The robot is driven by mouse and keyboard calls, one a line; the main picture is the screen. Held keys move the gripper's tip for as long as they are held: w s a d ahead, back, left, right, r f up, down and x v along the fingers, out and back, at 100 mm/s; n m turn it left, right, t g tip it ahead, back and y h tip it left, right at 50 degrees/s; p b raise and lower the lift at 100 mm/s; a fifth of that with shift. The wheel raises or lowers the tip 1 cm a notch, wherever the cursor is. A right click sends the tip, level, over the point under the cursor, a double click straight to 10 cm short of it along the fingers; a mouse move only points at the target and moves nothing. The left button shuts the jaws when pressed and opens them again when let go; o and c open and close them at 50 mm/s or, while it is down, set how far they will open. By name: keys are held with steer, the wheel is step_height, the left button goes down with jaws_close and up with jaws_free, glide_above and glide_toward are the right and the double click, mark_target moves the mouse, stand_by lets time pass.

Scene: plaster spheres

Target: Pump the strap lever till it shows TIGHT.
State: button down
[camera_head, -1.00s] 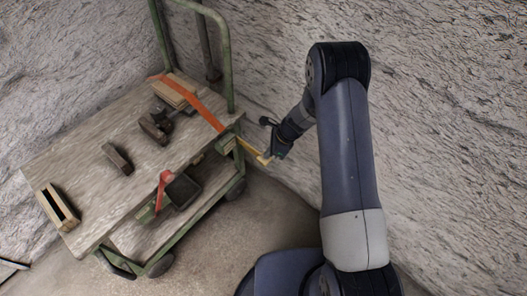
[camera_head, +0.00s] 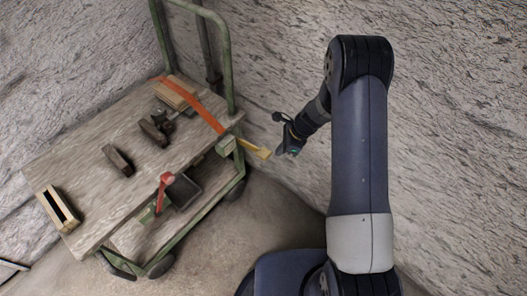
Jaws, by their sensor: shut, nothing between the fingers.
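The orange strap (camera_head: 196,104) runs across the cart top over a small stack of wooden boards (camera_head: 176,92) to the cart's right edge. The yellow strap lever (camera_head: 254,149) sticks out to the right from a small housing (camera_head: 226,145) at that edge. No TIGHT marking can be read at this size. My gripper (camera_head: 281,152) is shut and empty, just right of the lever's end, with a small gap seeming to lie between them.
The cart top (camera_head: 90,130) also carries dark tools (camera_head: 155,128), a dark block (camera_head: 118,160) and a wooden box (camera_head: 58,207). A red-handled part (camera_head: 163,189) and a dark tray (camera_head: 184,190) are at its front side. Rough walls stand behind and right.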

steer(key=v, duration=0.8)
steer(key=shift+r+p, duration=0.2)
steer(key=shift+p, duration=0.1)
steer(key=shift+d, duration=0.1)
steer(key=b+x, duration=0.1)
steer(key=x, duration=1)
steer(key=shift+s, duration=0.1)
